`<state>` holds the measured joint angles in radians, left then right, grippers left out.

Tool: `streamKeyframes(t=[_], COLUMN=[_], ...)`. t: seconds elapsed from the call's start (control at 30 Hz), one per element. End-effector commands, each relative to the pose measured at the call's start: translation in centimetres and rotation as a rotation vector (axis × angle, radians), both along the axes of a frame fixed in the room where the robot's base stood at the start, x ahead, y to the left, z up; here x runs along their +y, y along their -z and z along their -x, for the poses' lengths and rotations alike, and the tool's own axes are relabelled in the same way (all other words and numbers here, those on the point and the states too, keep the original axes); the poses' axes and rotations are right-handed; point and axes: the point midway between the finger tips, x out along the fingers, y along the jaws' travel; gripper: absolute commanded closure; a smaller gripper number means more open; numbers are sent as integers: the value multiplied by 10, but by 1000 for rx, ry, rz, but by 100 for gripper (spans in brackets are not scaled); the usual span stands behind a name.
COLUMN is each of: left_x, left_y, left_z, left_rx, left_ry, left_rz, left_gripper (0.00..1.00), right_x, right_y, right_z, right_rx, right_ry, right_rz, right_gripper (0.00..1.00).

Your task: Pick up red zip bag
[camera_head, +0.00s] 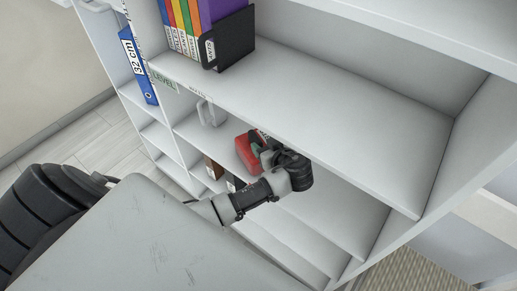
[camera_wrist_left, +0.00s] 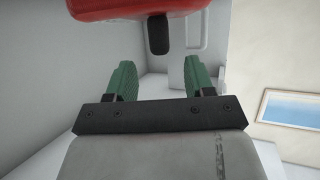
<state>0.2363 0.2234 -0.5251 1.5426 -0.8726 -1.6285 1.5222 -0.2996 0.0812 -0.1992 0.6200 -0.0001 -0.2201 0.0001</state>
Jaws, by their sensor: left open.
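The red zip bag (camera_head: 249,150) stands on a middle shelf of the white shelf unit in the head view. Part of it is hidden behind my left gripper (camera_head: 266,154), which reaches into that shelf space. In the left wrist view the red bag (camera_wrist_left: 140,8) spans the top edge, with a dark tab hanging from it. The left gripper's two green fingers (camera_wrist_left: 158,78) are apart with nothing between them, and the bag lies just beyond their tips. I cannot tell whether they touch it. My right gripper is not in view.
A clear handled container (camera_head: 211,113) stands left of the bag on the same shelf. Colored books (camera_head: 185,25) in a black holder (camera_head: 233,41) sit on the shelf above, and a blue binder (camera_head: 139,66) is at the left. The shelf board (camera_head: 330,100) overhangs my arm.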

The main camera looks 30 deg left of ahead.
Motion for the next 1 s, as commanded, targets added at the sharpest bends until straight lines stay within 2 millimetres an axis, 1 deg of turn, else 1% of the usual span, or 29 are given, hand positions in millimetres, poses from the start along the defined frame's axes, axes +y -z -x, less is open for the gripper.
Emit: streamKeyframes(t=[0.2,0.3,0.4,0.57,0.6,0.93,1.0], left_x=[28,36,39,39,39,39,39], left_y=[12,17,19,19,19,19,19], left_z=[-13,-18,-19,-19,-19,-19,-19], left_rx=[2,1,1,1,1,2,2], left_ry=[-1,1,1,1,1,2,2], left_rz=[-4,-2,1,2,2,1,1], left_gripper=[47,47,47,47,48,99,100], right_x=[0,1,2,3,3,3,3], right_y=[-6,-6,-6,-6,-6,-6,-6], right_z=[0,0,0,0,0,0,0], right_rx=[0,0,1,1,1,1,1], right_ry=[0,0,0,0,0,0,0], right_rz=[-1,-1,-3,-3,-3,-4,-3], right_gripper=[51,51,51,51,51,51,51])
